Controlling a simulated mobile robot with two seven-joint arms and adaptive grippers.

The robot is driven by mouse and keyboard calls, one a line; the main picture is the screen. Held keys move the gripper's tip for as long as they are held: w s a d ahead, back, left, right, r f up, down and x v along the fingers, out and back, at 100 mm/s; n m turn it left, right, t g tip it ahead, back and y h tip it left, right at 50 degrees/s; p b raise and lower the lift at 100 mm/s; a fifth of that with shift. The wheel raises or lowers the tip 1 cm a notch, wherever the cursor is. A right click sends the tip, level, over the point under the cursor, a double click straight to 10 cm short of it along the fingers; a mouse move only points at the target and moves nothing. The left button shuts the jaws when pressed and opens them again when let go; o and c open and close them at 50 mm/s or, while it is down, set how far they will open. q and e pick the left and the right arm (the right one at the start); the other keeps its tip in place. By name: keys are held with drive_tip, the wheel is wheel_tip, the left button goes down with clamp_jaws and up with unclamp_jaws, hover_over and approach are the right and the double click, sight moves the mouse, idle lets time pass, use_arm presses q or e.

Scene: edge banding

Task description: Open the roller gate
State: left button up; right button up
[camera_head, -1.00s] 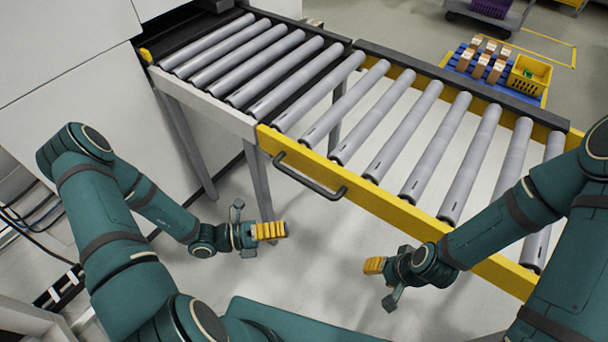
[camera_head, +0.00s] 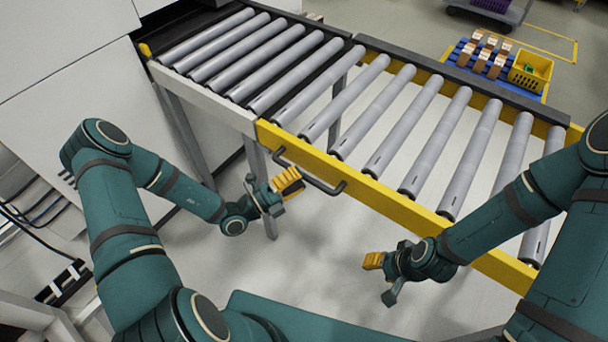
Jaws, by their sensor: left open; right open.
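The roller gate (camera_head: 372,191) is the yellow-framed section of grey rollers running from the middle to the right. It lies level and in line with the fixed rollers. Its dark handle (camera_head: 318,186) is on the near yellow side, toward the left end. My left gripper (camera_head: 288,183), with yellow fingers, is open just left of the handle and close to it. I cannot tell whether it touches the handle. My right gripper (camera_head: 373,261) is open and empty, below the yellow side rail and apart from it.
The fixed roller conveyor (camera_head: 215,104) on grey legs joins the white machine (camera_head: 60,50) at the left. A blue pallet (camera_head: 463,62) with several small boxes and a yellow crate (camera_head: 530,74) stand at the back right. The floor below the gate is clear.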

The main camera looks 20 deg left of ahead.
use_arm(q)
drive_tip(key=shift+x, duration=1.15)
